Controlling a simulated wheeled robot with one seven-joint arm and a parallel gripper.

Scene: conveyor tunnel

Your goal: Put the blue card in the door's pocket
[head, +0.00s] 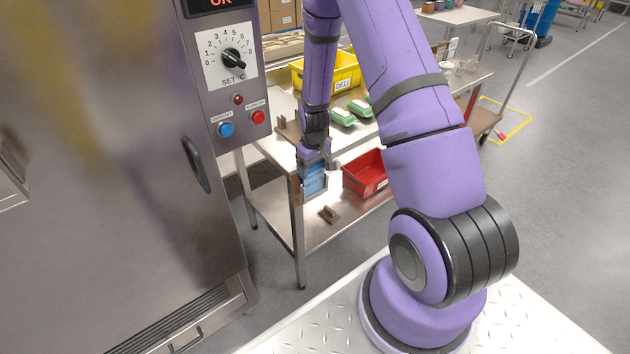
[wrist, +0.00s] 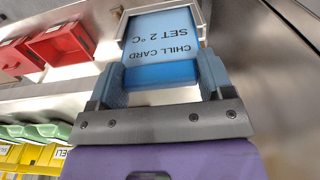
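The blue card (wrist: 160,45), marked "CHILL CARD SET 2 °C", is upside down in the wrist view. It also shows small at the table's near corner in the head view (head: 314,181). My gripper (wrist: 160,82) has a finger against each side edge of the card. A thin pale frame (wrist: 121,27) surrounds the card's far part; I cannot tell how deep the card sits in it. The large steel door (head: 110,200) fills the left of the head view. A metal holder, perhaps the pocket (head: 10,190), is cut off at the left edge.
The control panel (head: 232,60) has a dial and blue and red buttons. A door handle (head: 196,164) sticks out. The steel table holds a yellow bin (head: 345,70) and green packs (head: 343,118); a red bin (head: 364,174) is on its lower shelf. Floor between door and table is clear.

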